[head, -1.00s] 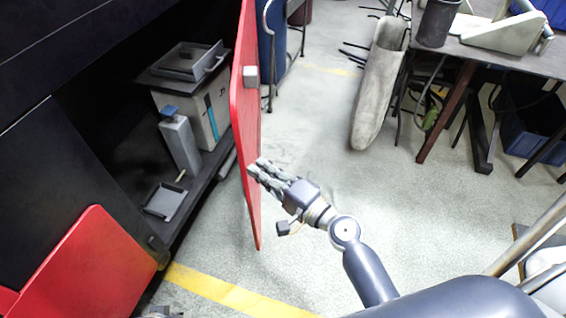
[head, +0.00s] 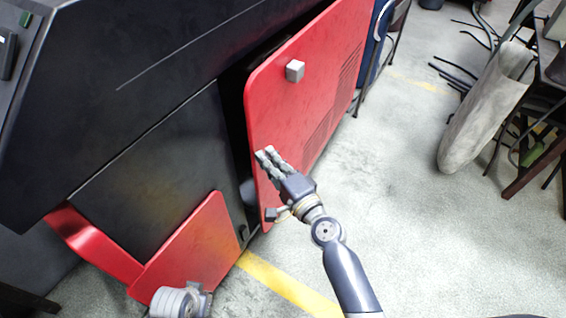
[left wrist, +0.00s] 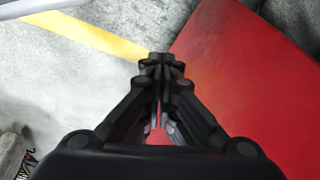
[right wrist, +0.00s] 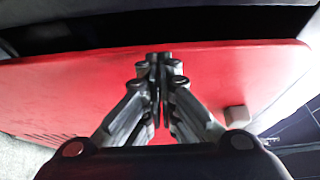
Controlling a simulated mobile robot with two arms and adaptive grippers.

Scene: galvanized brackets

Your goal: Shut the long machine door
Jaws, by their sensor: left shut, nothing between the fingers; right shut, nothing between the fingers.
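The long red machine door (head: 305,90) stands slightly ajar on the black machine (head: 150,120), with a dark gap along its left edge. A small grey block handle (head: 295,70) sits near its upper left corner. My right gripper (head: 264,152) is shut and empty, with its fingertips at the door's outer face near its lower left edge. The right wrist view shows the shut fingers (right wrist: 160,62) in front of the red door (right wrist: 230,75).
A red lower panel (head: 190,250) is on the machine's lower front. A yellow line (head: 290,287) crosses the concrete floor. A pale trough-like object (head: 485,110) and a table stand at the right. Open floor (head: 400,190) lies between them and the door.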

